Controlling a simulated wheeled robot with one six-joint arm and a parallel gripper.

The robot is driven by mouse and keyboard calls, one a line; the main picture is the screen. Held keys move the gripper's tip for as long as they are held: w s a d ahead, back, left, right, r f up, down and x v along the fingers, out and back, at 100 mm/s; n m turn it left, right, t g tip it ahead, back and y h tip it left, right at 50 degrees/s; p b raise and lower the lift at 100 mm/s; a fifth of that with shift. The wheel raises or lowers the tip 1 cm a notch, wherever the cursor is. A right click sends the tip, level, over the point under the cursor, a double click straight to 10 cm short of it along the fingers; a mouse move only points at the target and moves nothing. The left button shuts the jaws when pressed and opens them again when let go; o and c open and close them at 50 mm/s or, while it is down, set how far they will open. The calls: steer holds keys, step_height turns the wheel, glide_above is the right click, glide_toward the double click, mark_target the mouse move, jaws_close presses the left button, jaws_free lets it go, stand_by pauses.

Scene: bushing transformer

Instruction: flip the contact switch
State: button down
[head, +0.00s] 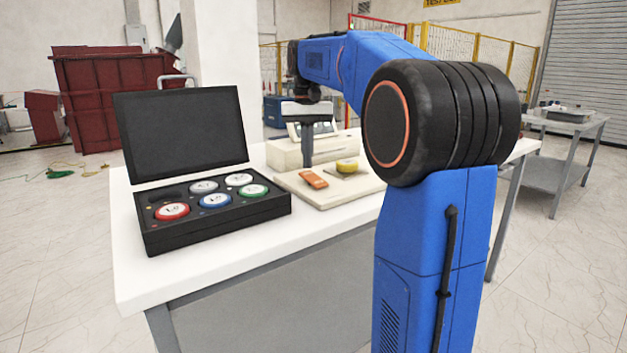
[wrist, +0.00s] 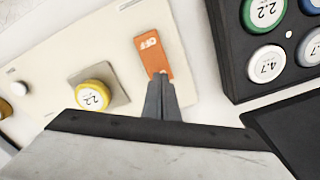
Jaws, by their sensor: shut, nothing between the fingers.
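The contact switch is an orange rocker (head: 313,179) on the cream board (head: 287,183) on the white table. In the wrist view the orange switch (wrist: 153,54) shows the word "OFF" near its upper end. My gripper (wrist: 159,77) is shut and empty, with its tips at the lower end of the switch in that view. I cannot tell whether the tips touch it. In the head view my gripper (head: 308,160) points down just behind the switch.
An open black case (head: 215,228) with several coloured pucks stands to the left. A cream meter box (head: 290,152) stands behind the board.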

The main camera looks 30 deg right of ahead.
mark_target(308, 173)
steer(key=shift+f, duration=1)
stand_by(1.2)
steer(key=shift+r, duration=3.55)
